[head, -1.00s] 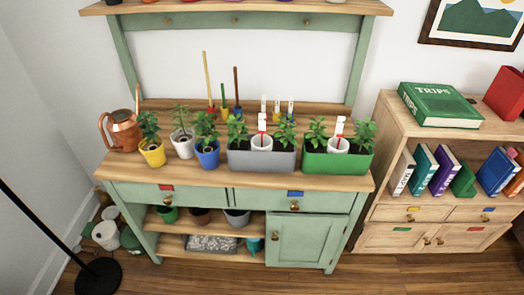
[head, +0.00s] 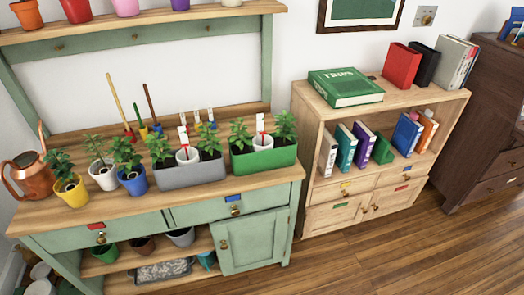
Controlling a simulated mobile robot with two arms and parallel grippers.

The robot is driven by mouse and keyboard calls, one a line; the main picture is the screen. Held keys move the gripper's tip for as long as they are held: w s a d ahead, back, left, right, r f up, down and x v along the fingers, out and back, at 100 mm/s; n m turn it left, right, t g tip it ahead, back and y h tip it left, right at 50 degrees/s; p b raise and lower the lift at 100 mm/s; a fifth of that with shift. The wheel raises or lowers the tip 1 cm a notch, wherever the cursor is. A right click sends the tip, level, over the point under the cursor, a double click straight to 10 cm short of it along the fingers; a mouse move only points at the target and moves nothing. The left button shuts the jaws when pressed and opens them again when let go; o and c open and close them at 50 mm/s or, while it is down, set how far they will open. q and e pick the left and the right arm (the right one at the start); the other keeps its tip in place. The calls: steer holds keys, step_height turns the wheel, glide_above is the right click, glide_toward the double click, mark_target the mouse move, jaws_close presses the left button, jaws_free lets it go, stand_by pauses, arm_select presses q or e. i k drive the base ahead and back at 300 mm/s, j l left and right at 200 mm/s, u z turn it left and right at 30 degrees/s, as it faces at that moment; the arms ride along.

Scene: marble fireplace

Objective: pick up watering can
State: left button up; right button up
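The copper watering can (head: 33,176) stands upright at the left end of the wooden-topped green potting bench (head: 215,199). Its spout points up and its handle curves out on the left. A yellow pot with a plant (head: 71,190) stands just to its right and is close to it in the picture. Neither of my grippers shows in the head view.
White (head: 104,178) and blue (head: 133,182) plant pots, a grey planter (head: 190,177) and a green planter (head: 264,157) line the bench. A wooden bookshelf (head: 372,113) and a dark dresser (head: 487,125) stand to the right. The wooden floor (head: 400,250) in front of the bookshelf is clear.

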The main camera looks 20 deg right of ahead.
mark_target(28, 169)
steer(key=i+l+u, duration=0.35)
steer(key=l, duration=0.25)
steer(key=i+l+u, duration=0.35)
steer(key=l, duration=0.3)
